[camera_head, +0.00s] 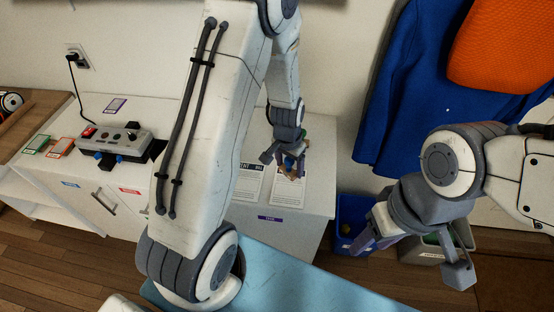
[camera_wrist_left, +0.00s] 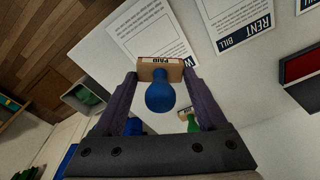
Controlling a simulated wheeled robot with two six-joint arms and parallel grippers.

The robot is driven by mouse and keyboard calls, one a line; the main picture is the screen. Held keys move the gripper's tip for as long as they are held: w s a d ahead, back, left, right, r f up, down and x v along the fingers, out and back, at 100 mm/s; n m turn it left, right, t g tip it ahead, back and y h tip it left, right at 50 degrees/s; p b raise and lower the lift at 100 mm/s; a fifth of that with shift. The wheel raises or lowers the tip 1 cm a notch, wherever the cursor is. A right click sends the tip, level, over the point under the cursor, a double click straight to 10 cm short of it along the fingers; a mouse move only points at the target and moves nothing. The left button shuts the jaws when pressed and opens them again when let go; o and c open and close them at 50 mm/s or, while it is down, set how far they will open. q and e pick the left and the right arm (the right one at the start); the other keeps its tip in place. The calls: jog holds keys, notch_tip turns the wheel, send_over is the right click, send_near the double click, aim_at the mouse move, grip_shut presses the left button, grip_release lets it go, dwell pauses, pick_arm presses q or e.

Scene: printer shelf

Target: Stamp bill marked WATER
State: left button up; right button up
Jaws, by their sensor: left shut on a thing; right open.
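My left gripper (camera_head: 288,160) is shut on a stamp, which has a blue knob and a wooden block (camera_wrist_left: 160,72) reading PAID in the left wrist view. I hold it over the bill whose header starts with W (camera_wrist_left: 150,35); the rest of that word is hidden behind the stamp. In the head view this bill (camera_head: 288,195) lies at the right end of the white cabinet top. I cannot tell whether the stamp touches it. The RENT bill (camera_wrist_left: 232,25) lies beside it, also seen in the head view (camera_head: 247,186). My right gripper (camera_head: 412,250) is open and empty, off to the right.
A red pad in a dark frame (camera_wrist_left: 300,68) shows in the left wrist view, with a green-knobbed object (camera_wrist_left: 191,122) near the cabinet edge. A grey device (camera_head: 115,138) stands at left. A blue bin (camera_head: 350,218) and grey bin (camera_head: 430,248) stand right of the cabinet.

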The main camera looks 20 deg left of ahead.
aim_at(290, 181)
pick_arm(q)
jog(key=shift+w+m, duration=0.6)
jog(key=shift+w, duration=0.25)
jog(key=shift+b, duration=0.3)
jog(key=shift+f+b, duration=2.25)
jog(key=shift+f, duration=0.6)
jog(key=shift+f+b, duration=0.55)
jog(key=shift+f, duration=0.05)
jog(key=shift+r, duration=0.15)
jog(key=shift+r+p, duration=2.85)
jog(key=shift+r, duration=0.55)
